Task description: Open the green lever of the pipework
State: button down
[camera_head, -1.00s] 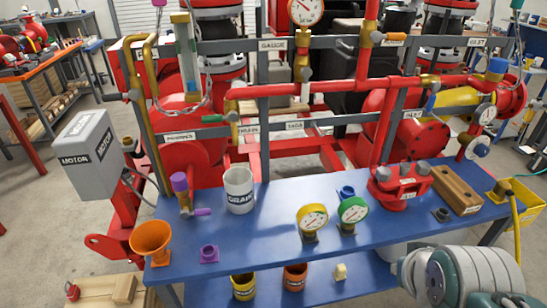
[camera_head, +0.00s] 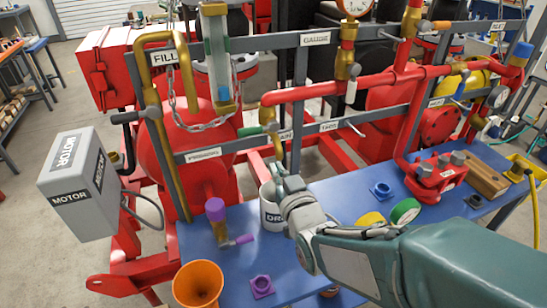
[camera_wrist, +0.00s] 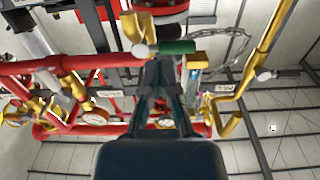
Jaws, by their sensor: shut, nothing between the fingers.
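The green lever (camera_head: 250,131) points left from a brass valve (camera_head: 267,117) at the left end of the red horizontal pipe. In the wrist view the green lever (camera_wrist: 177,47) lies across the picture, just beyond my fingertips, beside a pale valve hub (camera_wrist: 140,50). My gripper (camera_head: 278,168) is shut and empty, a little below and right of the lever in the head view. In the wrist view my gripper (camera_wrist: 159,66) has its fingertips together close to the lever's hub end. I cannot tell whether they touch it.
The white drain cup (camera_head: 269,208) stands on the blue bench under my gripper and is partly hidden. A grey rail (camera_head: 215,148), a hanging chain (camera_head: 190,122) and a yellow pipe (camera_head: 148,85) are near the lever.

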aim_at(264, 108)
jog(key=shift+s+a+x, duration=0.35)
jog(key=shift+a+x, duration=0.4)
jog(key=shift+x, duration=4.7)
jog(key=shift+s+a+r, duration=0.1)
jog(key=shift+a+r, duration=0.05)
jog(key=shift+r, duration=1.15)
jog(key=shift+s+a+r, duration=0.1)
jog(key=shift+a+r, duration=0.1)
jog(key=shift+r, duration=1.1)
jog(key=shift+w+d+r, duration=0.1)
jog(key=shift+d+r, duration=0.2)
jog(key=shift+r, duration=0.25)
jog(key=shift+w+d+r, duration=0.15)
jog(key=shift+d+r, duration=0.1)
jog(key=shift+r, duration=0.3)
jog(key=shift+w+d+r, duration=0.2)
jog(key=shift+d+r, duration=0.15)
jog(key=shift+d, duration=0.15)
jog(key=shift+w+d+r, duration=0.25)
jog(key=shift+d+r, duration=0.1)
jog(key=shift+d, duration=0.1)
jog(key=shift+s+a, duration=0.3)
jog(key=shift+a, duration=0.3)
jog(key=v, duration=0.9)
